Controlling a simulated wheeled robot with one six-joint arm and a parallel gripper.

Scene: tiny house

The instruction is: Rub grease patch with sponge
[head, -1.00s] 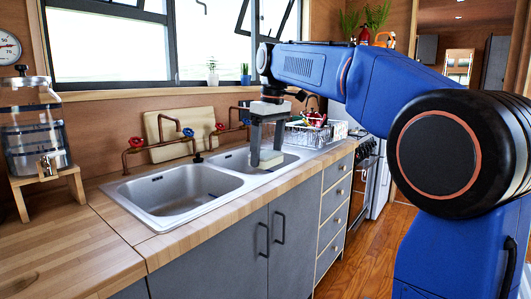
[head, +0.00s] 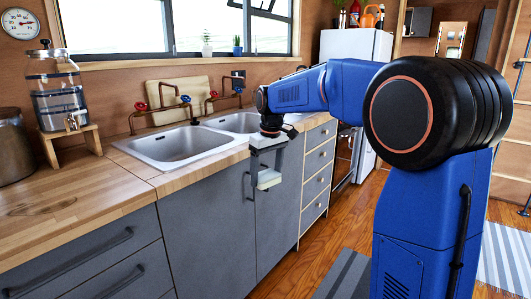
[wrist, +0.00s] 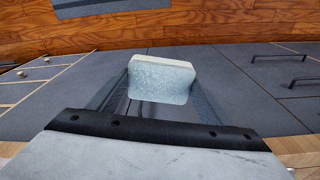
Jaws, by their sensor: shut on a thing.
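My gripper (head: 268,176) is shut on a pale, off-white sponge (wrist: 160,80), which also shows in the head view (head: 269,180). The sponge sits between both fingers, in front of the grey cabinet doors and below the counter edge, touching nothing else that I can see. A dark brownish patch (head: 50,207) lies on the wooden counter (head: 110,187) at the left, well away from my gripper; it looks like the grease patch.
The double sink (head: 175,147) is set in the counter behind my gripper. A water dispenser (head: 58,95) on a wooden stand and a dark jar (head: 14,148) stand at the back left. Cabinet handles (head: 75,262) stick out below. The counter's left front is clear.

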